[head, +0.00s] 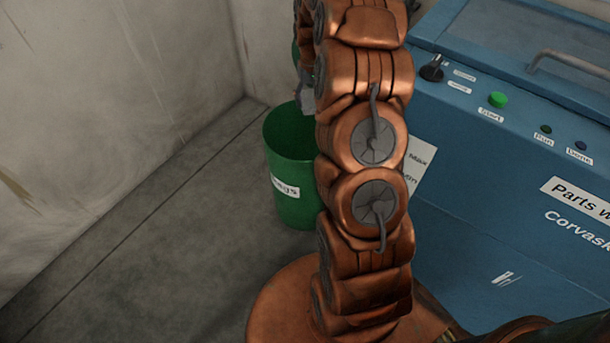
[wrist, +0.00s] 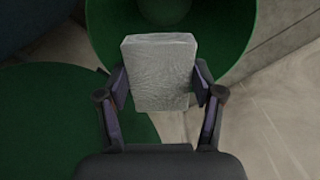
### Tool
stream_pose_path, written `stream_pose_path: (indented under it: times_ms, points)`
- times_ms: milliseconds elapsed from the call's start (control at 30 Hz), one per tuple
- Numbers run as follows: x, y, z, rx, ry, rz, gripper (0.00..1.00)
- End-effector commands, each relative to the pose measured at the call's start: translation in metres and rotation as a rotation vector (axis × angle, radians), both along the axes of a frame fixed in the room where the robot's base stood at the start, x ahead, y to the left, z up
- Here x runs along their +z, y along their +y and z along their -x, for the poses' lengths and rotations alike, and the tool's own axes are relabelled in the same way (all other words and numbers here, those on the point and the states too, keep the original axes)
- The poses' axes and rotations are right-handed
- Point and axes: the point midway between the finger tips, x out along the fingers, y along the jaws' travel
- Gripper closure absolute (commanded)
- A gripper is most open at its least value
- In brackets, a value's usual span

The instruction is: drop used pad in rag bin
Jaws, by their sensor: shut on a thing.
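My gripper (wrist: 161,80) is shut on a pale grey, block-shaped used pad (wrist: 160,62), with one finger on each side of it. In the wrist view the pad overlaps a round green opening (wrist: 100,28), which shows a hollow inside. The rag bin (head: 291,150), a green bin with a white label ending in "ags", stands on the floor in the head view. My arm hides its right side. A small grey piece (head: 306,98) shows above its rim beside my arm; I cannot tell whether it is the pad.
A second green round surface (wrist: 60,125) lies lower left in the wrist view. Another green thing (head: 296,52) is mostly hidden behind my arm in the head view. A blue parts washer (head: 480,190) stands at right. Walls meet behind the bin; floor (head: 170,220) at left is clear.

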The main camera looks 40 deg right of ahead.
Motion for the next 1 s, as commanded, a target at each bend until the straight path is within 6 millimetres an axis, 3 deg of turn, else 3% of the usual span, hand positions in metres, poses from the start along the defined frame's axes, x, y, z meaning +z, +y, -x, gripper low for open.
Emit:
stream_pose_path:
  times_ms: [400,767,800,1000]
  points:
    - [-0.043,0.0,0.0,0.0,0.001,0.0,0.66]
    - [-0.047,0.0,0.0,0.0,-0.001,0.0,0.66]
    - [-0.047,0.0,0.0,0.0,-0.001,0.0,0.3]
    - [-0.047,0.0,0.0,0.001,-0.001,0.0,0.1]
